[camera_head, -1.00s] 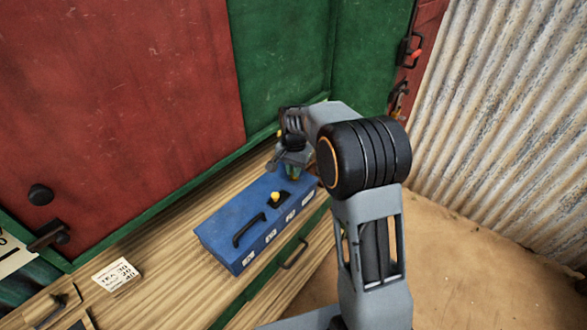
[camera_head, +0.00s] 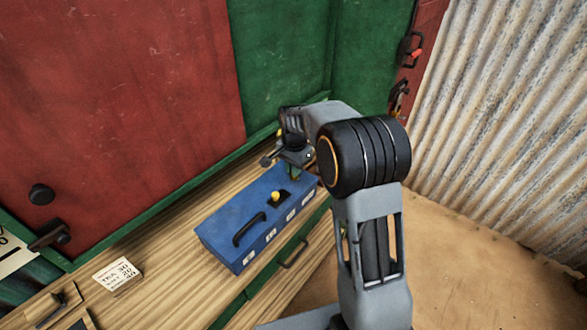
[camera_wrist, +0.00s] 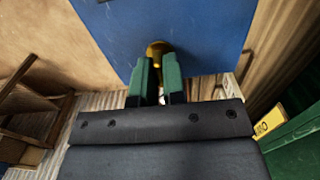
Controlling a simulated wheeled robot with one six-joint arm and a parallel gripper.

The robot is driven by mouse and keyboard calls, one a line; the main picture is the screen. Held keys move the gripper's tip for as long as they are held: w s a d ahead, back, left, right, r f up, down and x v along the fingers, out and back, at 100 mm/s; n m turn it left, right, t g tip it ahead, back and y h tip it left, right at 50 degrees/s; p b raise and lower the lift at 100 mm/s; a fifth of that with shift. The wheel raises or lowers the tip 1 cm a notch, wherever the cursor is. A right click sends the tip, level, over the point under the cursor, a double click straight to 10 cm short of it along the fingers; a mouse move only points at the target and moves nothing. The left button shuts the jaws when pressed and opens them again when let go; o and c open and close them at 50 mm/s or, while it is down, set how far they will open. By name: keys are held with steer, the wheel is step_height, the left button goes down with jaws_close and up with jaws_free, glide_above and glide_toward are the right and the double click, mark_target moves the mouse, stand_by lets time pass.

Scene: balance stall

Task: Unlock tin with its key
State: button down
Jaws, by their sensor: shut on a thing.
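The blue tin (camera_head: 235,222) lies on the wooden counter, with a black handle and a yellow knob (camera_head: 275,196) in a dark slot on its top. My gripper (camera_head: 293,176) is at the tin's far right end, pointing down at its top. In the wrist view, the green-padded fingers (camera_wrist: 158,80) are closed around a brass-yellow piece, apparently the key (camera_wrist: 156,48), against the blue tin (camera_wrist: 200,30). The key's lower part and the keyhole are hidden, so I cannot tell how deep it sits.
A red and green wall panel (camera_head: 280,60) rises close behind the tin. A price card (camera_head: 117,275) lies on the counter (camera_head: 165,275) at left. A green drawer front with a handle (camera_head: 295,254) is below the tin. Corrugated metal (camera_head: 500,110) stands at right.

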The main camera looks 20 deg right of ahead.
steer(key=c, duration=1.2)
jaws_free()
step_height(320, 180, up, 14)
steer(key=shift+f, duration=0.1)
steer(key=n, duration=0.6)
glide_above(297, 184)
step_height(297, 184, down, 5)
steer(key=s+f+n+t, duration=0.1)
steer(key=s+n+t, duration=0.3)
steer(key=s, duration=1.6)
steer(key=shift+s+n, duration=0.15)
steer(key=shift+n, duration=0.35)
